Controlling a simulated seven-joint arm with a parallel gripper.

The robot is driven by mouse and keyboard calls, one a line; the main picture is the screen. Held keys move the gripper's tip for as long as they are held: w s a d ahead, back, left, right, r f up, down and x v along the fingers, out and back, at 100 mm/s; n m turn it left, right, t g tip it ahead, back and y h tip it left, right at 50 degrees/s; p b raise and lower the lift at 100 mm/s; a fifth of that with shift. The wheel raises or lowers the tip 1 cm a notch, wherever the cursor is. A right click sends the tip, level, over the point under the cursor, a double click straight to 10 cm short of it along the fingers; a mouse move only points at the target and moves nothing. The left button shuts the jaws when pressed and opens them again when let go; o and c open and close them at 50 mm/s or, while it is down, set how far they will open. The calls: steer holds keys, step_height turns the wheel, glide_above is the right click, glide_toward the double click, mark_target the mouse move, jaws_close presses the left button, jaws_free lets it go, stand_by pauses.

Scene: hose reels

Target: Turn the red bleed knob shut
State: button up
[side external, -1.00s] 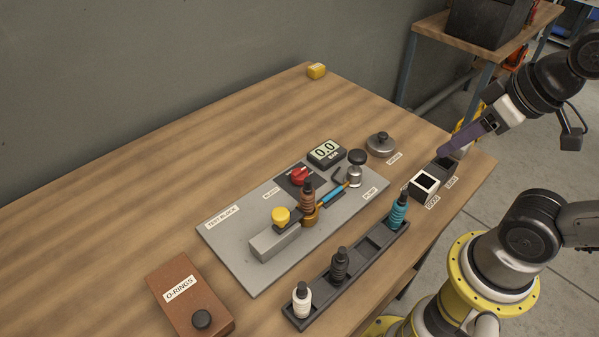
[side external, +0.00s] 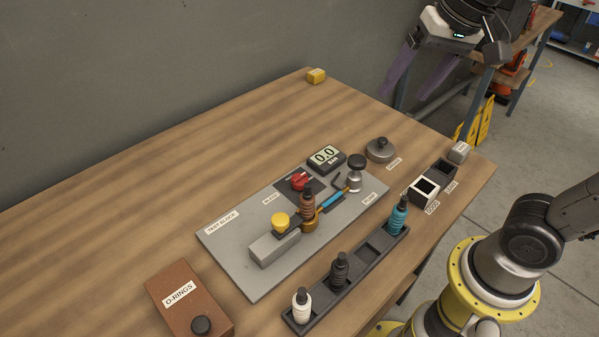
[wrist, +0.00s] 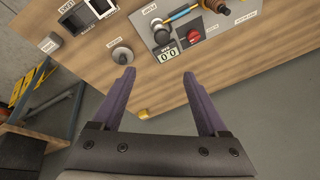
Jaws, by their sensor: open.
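The red bleed knob (side external: 300,181) sits on a dark square plate on the grey test block (side external: 235,250), beside the BLEED label. It also shows in the wrist view (wrist: 194,36), at the top right of the picture. Nothing covers it, but its exact turn angle is hard to read. My gripper (side external: 405,96) is open and empty, up behind the table's far right edge, well away from the knob. In the wrist view its two purple fingers (wrist: 158,76) are spread wide with nothing between them.
A gauge (side external: 326,156) reading 0.0 and the black-topped pump (side external: 356,163) stand close to the knob. A yellow-capped fitting (side external: 281,219) and an orange-brown ribbed part (side external: 307,203) stand nearer the front. A rack (side external: 328,287) of bottles lies in front. The table's back left is clear.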

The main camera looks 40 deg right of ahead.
steer(key=w+a+f+m+g, duration=0.15)
steer(key=w+a, duration=0.25)
steer(key=w, duration=0.5)
steer(key=n+g, duration=0.1)
steer(key=g, duration=0.2)
glide_above(300, 176)
step_height(300, 176, down, 9)
steer(key=shift+t, duration=0.25)
step_height(300, 176, down, 13)
steer(key=shift+f, duration=0.1)
jaws_close()
